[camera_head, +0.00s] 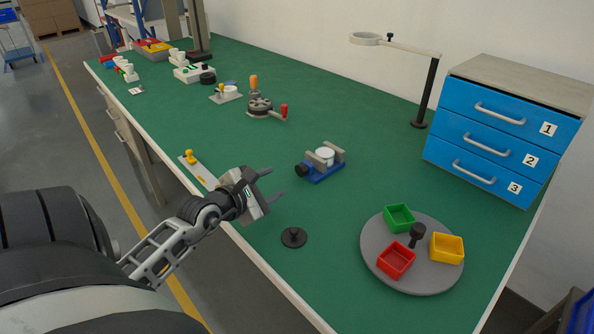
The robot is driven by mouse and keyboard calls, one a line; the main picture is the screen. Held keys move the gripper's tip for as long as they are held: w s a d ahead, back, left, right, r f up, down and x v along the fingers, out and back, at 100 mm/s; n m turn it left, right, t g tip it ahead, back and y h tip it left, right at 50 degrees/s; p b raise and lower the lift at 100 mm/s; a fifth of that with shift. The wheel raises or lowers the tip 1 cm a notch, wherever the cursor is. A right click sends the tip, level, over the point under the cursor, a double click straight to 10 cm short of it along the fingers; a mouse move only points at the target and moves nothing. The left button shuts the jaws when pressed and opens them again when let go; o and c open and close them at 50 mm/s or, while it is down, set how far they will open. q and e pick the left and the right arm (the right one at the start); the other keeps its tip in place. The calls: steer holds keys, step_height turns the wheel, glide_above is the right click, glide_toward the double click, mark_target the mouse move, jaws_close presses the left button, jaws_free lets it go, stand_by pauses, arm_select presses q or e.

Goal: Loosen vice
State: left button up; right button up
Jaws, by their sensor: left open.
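A small vice (321,165) with a blue base and grey jaws stands on the green bench top near the middle. A white round piece (325,155) sits between its jaws. A black knob (301,170) is at the vice's left end. My left gripper (276,184) is open and empty, to the left of the vice and apart from it, with its fingers pointing right toward the vice. Whether the jaws press on the white piece is too small to tell. My right gripper is not in view.
A grey turntable (385,275) with green, red and yellow bins stands at the front right. A black disc with a peg (293,237) lies near my gripper. A blue drawer unit (495,130) and a magnifier stand (425,90) are at the back right. Bench around the vice is clear.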

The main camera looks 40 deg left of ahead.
mark_target(299, 171)
arm_select(q)
steer(key=x, duration=1)
steer(key=shift+w+f+b, duration=0.1)
steer(key=shift+w+b, duration=0.1)
steer(key=shift+b, duration=0.1)
steer(key=c, duration=0.7)
